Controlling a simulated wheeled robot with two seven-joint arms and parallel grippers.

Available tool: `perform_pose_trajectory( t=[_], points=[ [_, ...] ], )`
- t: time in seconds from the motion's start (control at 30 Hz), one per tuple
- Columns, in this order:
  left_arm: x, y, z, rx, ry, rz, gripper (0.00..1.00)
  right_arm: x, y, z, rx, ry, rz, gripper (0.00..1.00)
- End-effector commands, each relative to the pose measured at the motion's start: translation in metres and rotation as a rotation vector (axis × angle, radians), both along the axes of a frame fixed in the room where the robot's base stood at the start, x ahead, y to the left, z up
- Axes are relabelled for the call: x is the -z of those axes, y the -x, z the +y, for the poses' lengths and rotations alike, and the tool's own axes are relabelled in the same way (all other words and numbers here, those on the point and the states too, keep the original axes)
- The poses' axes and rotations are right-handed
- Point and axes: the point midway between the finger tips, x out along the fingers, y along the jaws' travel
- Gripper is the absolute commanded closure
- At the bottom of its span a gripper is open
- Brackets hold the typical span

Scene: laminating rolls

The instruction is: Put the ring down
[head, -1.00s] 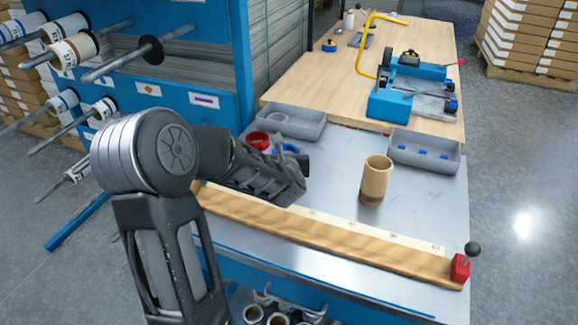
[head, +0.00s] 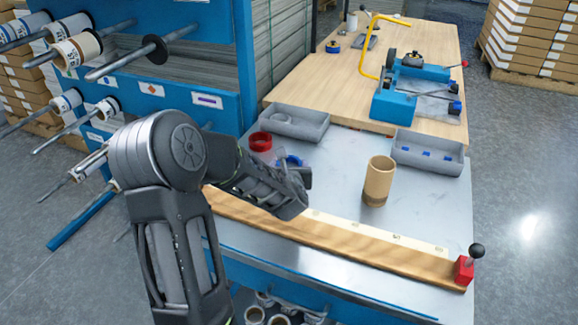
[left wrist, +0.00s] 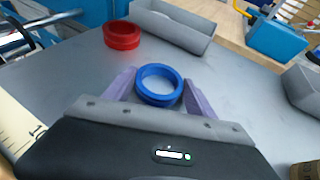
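A blue ring (left wrist: 158,85) sits between the two purple fingertips of my left gripper (left wrist: 160,80) in the left wrist view. The fingertips meet its two sides, so the gripper looks shut on it. In the head view the blue ring (head: 292,161) shows only partly past my left gripper (head: 300,176), low over the grey worktop. I cannot tell whether it touches the worktop. A red ring (left wrist: 121,36) lies on the worktop, to the left of and beyond the blue one; it also shows in the head view (head: 260,141). My right gripper is not in view.
A grey tray (head: 298,123) stands behind the rings, and another grey bin (head: 428,153) with blue pieces is at the right. A tan cylinder (head: 378,181) stands on the open worktop. A wooden strip (head: 350,245) runs along the front edge, with a red-based knob (head: 465,268) at its end.

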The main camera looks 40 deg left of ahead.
Motion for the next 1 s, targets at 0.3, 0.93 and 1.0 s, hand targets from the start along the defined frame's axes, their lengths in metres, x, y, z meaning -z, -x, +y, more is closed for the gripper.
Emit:
perform_pose_trajectory(
  t=[0.3, 0.93, 1.0],
  points=[
    [0.0, 0.0, 0.0, 0.0, 0.001, 0.001, 0.14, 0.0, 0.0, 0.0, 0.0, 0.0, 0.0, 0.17],
    [-0.022, 0.032, -0.029, 0.003, -0.004, -0.002, 0.14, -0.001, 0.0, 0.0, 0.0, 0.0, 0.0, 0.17],
    [-0.028, 0.043, -0.039, 0.003, -0.004, -0.002, 0.14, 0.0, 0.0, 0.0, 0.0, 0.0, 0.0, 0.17]
  ],
)
